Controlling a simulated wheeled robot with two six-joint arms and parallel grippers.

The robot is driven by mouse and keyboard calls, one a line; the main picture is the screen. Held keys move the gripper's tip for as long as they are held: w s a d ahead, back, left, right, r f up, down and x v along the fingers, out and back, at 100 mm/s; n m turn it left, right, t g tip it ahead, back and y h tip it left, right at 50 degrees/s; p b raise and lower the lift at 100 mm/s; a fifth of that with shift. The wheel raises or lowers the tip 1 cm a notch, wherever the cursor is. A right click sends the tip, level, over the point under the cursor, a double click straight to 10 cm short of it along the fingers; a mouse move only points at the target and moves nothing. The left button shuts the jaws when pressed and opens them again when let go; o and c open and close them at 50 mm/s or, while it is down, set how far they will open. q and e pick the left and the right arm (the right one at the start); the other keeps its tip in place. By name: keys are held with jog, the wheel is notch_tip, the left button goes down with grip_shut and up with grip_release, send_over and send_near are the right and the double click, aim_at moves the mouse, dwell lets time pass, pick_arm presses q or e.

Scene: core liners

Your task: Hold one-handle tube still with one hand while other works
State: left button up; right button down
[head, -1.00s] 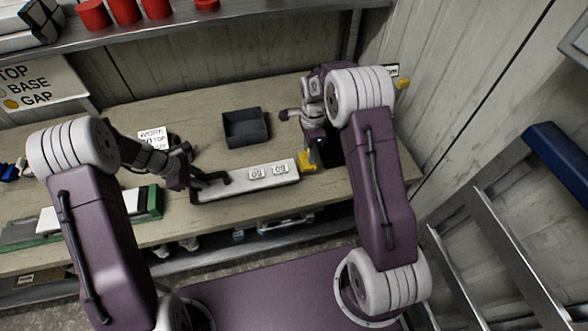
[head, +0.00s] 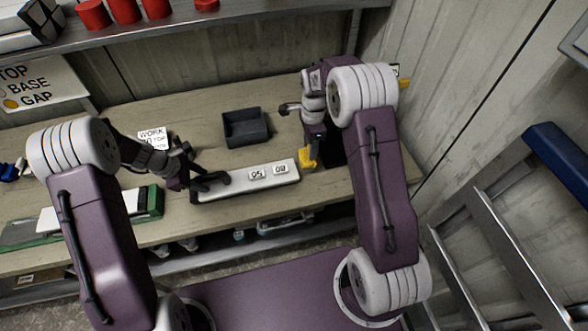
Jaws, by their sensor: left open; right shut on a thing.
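A long pale tube or tray (head: 236,184) lies along the front of the bench, with two small white number tags (head: 257,173) on its right half. My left gripper (head: 213,182) is open at its left end, with dark fingers over or beside that end; I cannot tell if they touch it. My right gripper (head: 312,140) is shut on a small yellow piece (head: 307,158) just off the tube's right end. The gripper hides part of this piece. No separate handle on the tube can be made out.
A dark open tray (head: 245,127) stands behind the tube. A green-edged board (head: 150,203) lies to the left, a printed card (head: 152,139) behind it. Red cups (head: 125,10) stand on the shelf above. Bare bench shows around the dark tray.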

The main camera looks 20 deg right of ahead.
pick_arm(q)
jog(key=v, duration=1.2)
